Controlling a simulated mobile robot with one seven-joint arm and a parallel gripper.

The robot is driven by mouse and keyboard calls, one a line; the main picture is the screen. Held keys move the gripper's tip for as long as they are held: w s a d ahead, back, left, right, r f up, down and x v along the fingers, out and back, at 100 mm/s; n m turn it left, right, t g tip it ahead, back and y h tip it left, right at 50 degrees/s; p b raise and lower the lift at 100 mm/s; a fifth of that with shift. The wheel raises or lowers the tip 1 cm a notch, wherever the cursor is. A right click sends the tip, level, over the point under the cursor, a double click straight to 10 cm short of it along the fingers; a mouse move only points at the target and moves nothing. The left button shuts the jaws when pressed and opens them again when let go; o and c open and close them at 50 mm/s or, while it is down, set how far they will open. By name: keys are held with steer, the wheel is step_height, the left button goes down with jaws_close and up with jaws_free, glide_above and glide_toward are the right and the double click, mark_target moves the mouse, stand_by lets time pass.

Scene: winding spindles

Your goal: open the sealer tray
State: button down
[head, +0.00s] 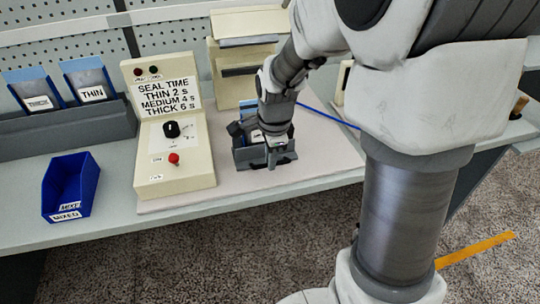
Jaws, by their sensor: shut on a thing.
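The sealer tray (245,156) is a dark grey tray low at the front of the cream sealer (243,88). My gripper (274,153) points down at the tray's front edge and is shut on it, at the handle as far as I can tell. The gripper and wrist cover part of the tray and what lies in it. A dark packet with a white label shows in the tray behind the gripper. The fingertips are small in this view.
A cream control box (170,125) with a seal-time chart, black knob and red button stands left of the tray. A blue bin (71,187) labelled MIXED sits further left. A grey rack (70,133) holds labelled pouches. A blue cable (328,116) runs behind my arm.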

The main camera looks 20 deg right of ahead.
steer(key=c, duration=0.9)
jaws_free()
steer(key=s+r+p, duration=0.1)
steer(key=r, duration=0.4)
steer(key=s+r+p, duration=0.1)
steer(key=r, duration=0.5)
steer(key=s+r+p, duration=0.1)
steer(key=r, duration=0.5)
steer(key=shift+s+r, duration=0.1)
steer(key=s+r+n+t+p, duration=0.1)
steer(key=s+n, duration=0.4)
steer(key=n, duration=0.1)
steer(key=s+r+n+t+p, duration=0.1)
steer(key=s+r+n+p, duration=0.1)
steer(key=s+n, duration=0.3)
steer(key=s+r+n+t+p, duration=0.1)
steer(key=s+r+n, duration=0.1)
steer(key=s+n, duration=0.3)
steer(key=shift+n, duration=0.9)
